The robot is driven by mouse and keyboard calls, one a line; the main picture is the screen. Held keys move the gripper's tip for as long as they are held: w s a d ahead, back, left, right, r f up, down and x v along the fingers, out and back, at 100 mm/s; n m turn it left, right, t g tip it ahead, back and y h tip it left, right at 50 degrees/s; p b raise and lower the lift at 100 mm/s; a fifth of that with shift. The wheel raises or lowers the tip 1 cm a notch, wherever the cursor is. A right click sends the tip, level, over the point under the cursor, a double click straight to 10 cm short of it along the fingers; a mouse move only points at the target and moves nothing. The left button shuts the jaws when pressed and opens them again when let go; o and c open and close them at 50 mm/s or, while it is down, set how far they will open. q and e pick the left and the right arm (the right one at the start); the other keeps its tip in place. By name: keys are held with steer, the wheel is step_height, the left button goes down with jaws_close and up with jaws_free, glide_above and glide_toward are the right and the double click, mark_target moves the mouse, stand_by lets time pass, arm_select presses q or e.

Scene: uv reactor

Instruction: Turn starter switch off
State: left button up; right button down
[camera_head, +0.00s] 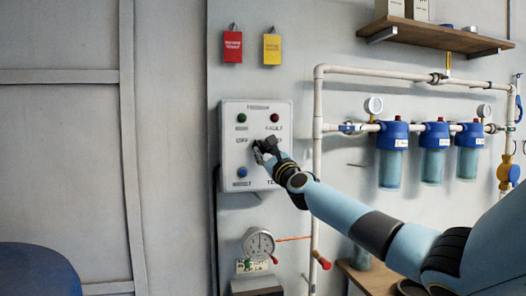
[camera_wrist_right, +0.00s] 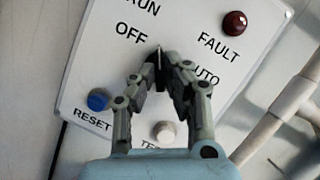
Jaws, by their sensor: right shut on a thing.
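The starter panel (camera_head: 229,165) is a white box on the wall, labelled RUN, OFF, AUTO, FAULT and RESET; its face also fills the right wrist view (camera_wrist_right: 92,58). The dark starter switch (camera_wrist_right: 158,60) is at the panel's middle, between the OFF and AUTO labels. My right gripper (camera_head: 264,149) is at the panel and shut on the switch knob; its fingers also show in the right wrist view (camera_wrist_right: 170,72). The fingers hide most of the knob, so I cannot tell its exact setting. My left gripper is out of view.
The panel carries a green lamp (camera_head: 242,118), a red fault lamp (camera_head: 274,118), a blue reset button (camera_head: 242,172) and a pale button (camera_wrist_right: 163,132). A white pipe (camera_head: 318,120) runs close at the right. A gauge (camera_head: 258,243) is below. Blue filters (camera_head: 391,160) hang farther right.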

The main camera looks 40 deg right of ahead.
stand_by(0.3)
steer(key=c, duration=1.4)
jaws_free()
steer(key=v, duration=1.2)
